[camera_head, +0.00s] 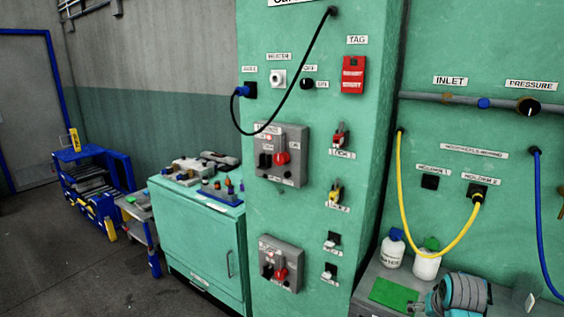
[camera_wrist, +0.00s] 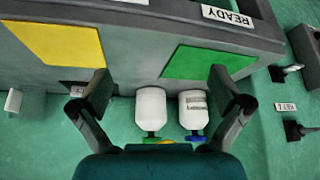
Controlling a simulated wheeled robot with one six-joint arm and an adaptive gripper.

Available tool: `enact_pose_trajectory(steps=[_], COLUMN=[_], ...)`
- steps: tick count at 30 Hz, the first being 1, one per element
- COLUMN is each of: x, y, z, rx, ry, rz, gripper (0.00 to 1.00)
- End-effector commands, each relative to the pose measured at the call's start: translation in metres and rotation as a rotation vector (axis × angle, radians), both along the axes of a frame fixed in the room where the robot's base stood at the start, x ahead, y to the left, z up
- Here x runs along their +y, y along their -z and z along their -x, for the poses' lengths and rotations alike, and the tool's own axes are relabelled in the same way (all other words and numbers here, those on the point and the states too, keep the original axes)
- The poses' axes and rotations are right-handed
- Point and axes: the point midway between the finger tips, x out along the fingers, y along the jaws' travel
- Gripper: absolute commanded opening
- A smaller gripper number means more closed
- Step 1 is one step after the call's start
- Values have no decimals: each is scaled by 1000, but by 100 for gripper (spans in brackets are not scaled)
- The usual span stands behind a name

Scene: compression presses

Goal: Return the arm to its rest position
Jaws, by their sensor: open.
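My gripper (camera_wrist: 160,84) is open in the wrist view, its two dark fingers wide apart with nothing between them. Beyond and between the fingers are two white bottles, one with a green cap (camera_wrist: 150,108) and one with a blue cap (camera_wrist: 193,110). The wrist view looks turned over, with the caps pointing down. In the head view my teal and grey arm (camera_head: 465,291) is low at the right, over the grey bench. The fingers cannot be made out clearly there.
A green pad (camera_head: 390,293) lies on the grey bench (camera_head: 367,308), beside the bottles. A yellow pad (camera_wrist: 55,42) also shows in the wrist view. A yellow cable (camera_head: 440,251) and a blue cable (camera_head: 541,220) hang on the wall behind. A green cabinet (camera_head: 200,240) stands at left.

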Motion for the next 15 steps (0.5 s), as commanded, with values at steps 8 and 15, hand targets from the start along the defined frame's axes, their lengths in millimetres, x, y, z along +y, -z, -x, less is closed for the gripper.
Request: enact_pose_trajectory(steps=[8,15], x=[43,80], y=[84,135], z=[46,100], rx=[-87,-173], ry=[-40,-77], rz=[26,49], gripper=[100,100])
